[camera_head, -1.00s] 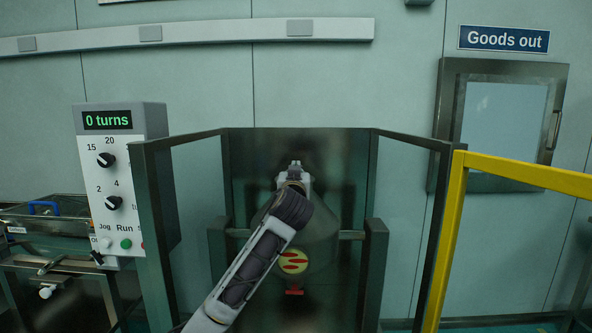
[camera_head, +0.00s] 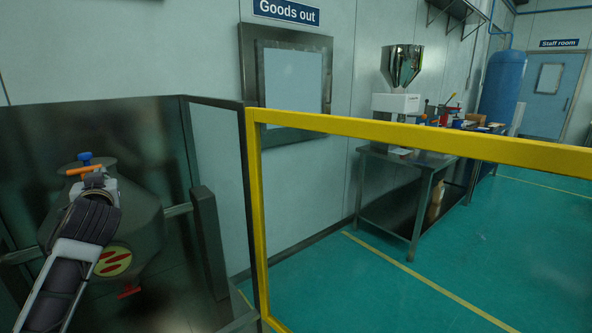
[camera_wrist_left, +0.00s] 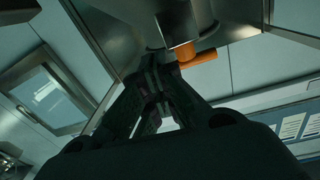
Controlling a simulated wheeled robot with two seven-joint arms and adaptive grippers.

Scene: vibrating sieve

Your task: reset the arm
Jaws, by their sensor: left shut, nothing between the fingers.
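My left arm comes in from the lower left of the head view. Its gripper (camera_head: 92,176) is raised in front of a grey metal vessel (camera_head: 146,222), near the blue cap (camera_head: 85,157) and orange handle (camera_head: 87,169) at the vessel's top. In the left wrist view the left gripper (camera_wrist_left: 158,88) has its fingers together with nothing between them. The orange handle (camera_wrist_left: 197,61) is just beyond the fingertips there; I cannot tell whether they touch. My right gripper is not in view.
A dark guard panel (camera_head: 60,130) stands behind the vessel. A yellow rail frame (camera_head: 400,133) crosses to the right. Beyond it are a steel table (camera_head: 437,160) with a hopper machine (camera_head: 402,68), a blue tank (camera_head: 503,85) and clear green floor (camera_head: 480,240).

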